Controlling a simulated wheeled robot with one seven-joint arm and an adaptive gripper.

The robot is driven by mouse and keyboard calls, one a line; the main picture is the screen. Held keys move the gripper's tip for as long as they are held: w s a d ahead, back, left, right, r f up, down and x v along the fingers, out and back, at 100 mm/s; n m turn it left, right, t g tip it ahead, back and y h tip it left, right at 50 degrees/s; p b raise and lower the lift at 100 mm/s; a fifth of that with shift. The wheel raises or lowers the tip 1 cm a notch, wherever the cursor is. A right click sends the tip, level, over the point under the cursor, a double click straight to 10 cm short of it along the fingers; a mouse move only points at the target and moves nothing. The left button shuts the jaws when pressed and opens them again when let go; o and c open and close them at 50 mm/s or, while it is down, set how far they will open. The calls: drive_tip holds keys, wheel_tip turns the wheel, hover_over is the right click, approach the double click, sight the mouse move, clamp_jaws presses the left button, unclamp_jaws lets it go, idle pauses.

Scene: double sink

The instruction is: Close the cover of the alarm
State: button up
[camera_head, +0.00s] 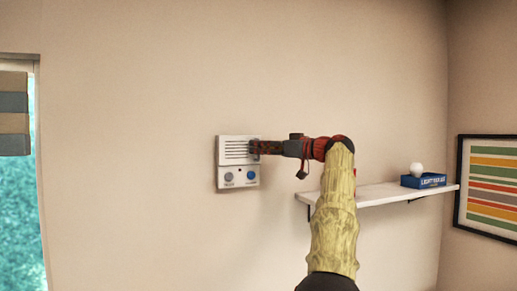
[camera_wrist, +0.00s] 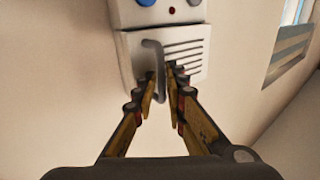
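The alarm is a white wall box (camera_head: 224,182) with a slatted cover (camera_head: 238,150) above a grey button and a blue button. In the wrist view the box (camera_wrist: 185,14) appears upside down, with the slatted cover (camera_wrist: 192,48) below the buttons and a grey bar handle (camera_wrist: 153,56) on it. My gripper (camera_head: 256,147) is at the cover's right edge. In the wrist view my gripper (camera_wrist: 163,83) has its fingers either side of the handle's lower end, with a small gap between them. The cover lies close to the box; whether it is fully flush I cannot tell.
A white wall shelf (camera_head: 385,194) is right of my arm, holding a blue box (camera_head: 424,181) with a white bulb on it. A striped framed picture (camera_head: 489,185) hangs on the right wall. A window (camera_head: 25,200) is at left. The wall around the alarm is bare.

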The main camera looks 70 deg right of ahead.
drive_tip(key=s+a, duration=0.2)
drive_tip(key=s, duration=0.9)
drive_tip(key=shift+s, duration=0.25)
drive_tip(key=shift+w, duration=0.1)
